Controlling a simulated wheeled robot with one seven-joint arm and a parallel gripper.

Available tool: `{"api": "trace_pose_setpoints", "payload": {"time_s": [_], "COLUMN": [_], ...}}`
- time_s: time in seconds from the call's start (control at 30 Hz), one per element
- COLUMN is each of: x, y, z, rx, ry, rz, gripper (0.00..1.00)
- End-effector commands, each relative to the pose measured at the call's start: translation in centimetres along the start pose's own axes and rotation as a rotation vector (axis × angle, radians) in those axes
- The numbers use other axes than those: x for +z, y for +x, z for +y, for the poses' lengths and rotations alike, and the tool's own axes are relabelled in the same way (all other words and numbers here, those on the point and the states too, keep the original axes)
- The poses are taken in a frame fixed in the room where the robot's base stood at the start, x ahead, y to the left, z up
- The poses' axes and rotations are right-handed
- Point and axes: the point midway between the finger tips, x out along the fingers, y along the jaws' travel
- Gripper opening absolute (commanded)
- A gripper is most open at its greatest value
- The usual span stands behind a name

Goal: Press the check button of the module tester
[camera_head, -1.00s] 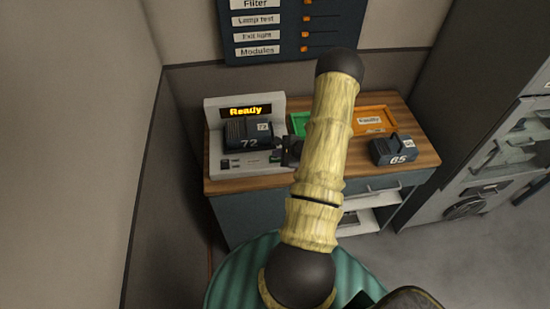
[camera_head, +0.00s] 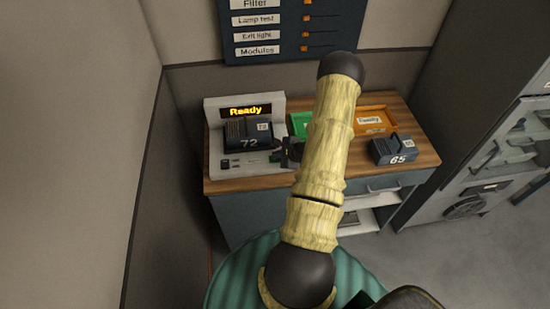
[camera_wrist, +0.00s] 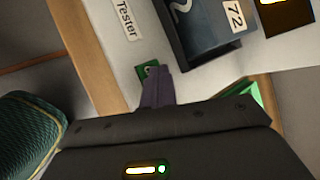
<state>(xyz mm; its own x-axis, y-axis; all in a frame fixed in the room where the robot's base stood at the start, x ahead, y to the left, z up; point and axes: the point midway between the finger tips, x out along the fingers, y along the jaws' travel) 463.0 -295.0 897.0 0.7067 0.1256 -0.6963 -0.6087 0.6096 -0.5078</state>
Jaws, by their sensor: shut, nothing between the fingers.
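The module tester (camera_head: 216,135) stands at the left of the wooden counter, and its display (camera_head: 246,112) reads "Ready". Module 72 (camera_head: 247,136) sits in the tester, and it also shows in the wrist view (camera_wrist: 205,35). My gripper (camera_head: 279,155) is at the tester's front right corner. In the wrist view its dark fingers (camera_wrist: 153,73) are shut and empty, with their tips over a small green button (camera_wrist: 142,74) near the "Tester" label (camera_wrist: 126,19). The fingers hide part of the button. I cannot tell whether they touch it or whether it is pressed.
Module 65 (camera_head: 393,150) stands on the counter (camera_head: 416,151) at the right. Behind my arm are a green tray (camera_head: 299,124) and an orange tray (camera_head: 388,111). A wall panel with sliders (camera_head: 290,30) hangs above. A grey cabinet (camera_head: 470,130) stands at the right.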

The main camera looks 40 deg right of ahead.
Motion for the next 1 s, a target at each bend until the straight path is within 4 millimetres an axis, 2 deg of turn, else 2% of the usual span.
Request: {"api": "trace_pose_setpoints", "payload": {"time_s": [0.47, 1.0], "x": [-0.1, 0.6], "y": [0.1, -0.9], "z": [0.1, -0.6], "rx": [0.001, 0.001], "ry": [0.001, 0.002], "rz": [0.001, 0.001], "gripper": [0.00, 0.00]}}
